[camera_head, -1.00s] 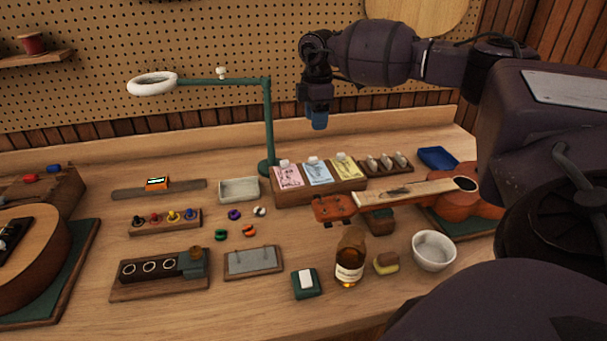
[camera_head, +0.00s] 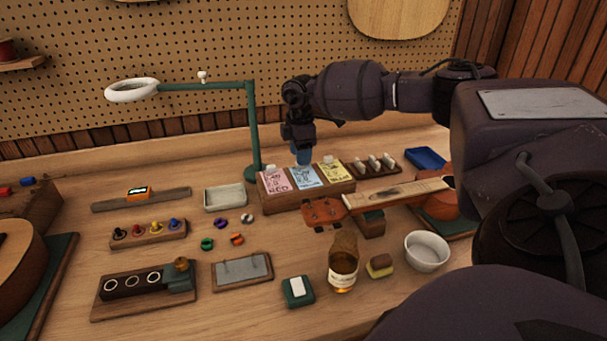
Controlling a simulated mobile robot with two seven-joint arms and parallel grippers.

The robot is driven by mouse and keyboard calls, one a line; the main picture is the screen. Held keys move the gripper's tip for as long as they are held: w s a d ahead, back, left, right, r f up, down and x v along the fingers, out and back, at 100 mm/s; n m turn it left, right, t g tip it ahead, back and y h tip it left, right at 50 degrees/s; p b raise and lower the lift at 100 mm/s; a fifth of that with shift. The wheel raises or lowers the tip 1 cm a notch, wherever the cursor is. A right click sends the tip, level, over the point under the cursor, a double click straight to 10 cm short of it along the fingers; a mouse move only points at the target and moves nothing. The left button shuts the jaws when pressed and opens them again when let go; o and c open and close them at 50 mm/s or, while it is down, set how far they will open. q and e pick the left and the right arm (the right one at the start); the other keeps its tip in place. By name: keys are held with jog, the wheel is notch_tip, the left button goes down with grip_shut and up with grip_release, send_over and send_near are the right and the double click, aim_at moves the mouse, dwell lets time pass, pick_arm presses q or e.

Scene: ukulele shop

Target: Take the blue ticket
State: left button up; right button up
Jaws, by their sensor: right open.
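The blue ticket (camera_head: 307,179) stands tilted back in a wooden holder (camera_head: 331,196), between a pink ticket (camera_head: 275,181) on its left and a yellow ticket (camera_head: 336,172) on its right. My right gripper (camera_head: 303,162) points down at the top edge of the blue ticket and covers its upper end. It is open; whether the fingers touch the ticket or straddle it I cannot tell. My left gripper is not in view.
A green lamp post (camera_head: 253,130) stands close behind the holder's left end. A ukulele (camera_head: 400,197) lies to the right front, its head near the holder. A small rack (camera_head: 376,166) sits right of the holder, and a brown bottle (camera_head: 343,268) stands in front.

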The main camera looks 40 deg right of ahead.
notch_tip(320, 180, down, 3)
jog(key=shift+r, duration=0.2)
grip_shut()
jog(key=shift+r, duration=0.1)
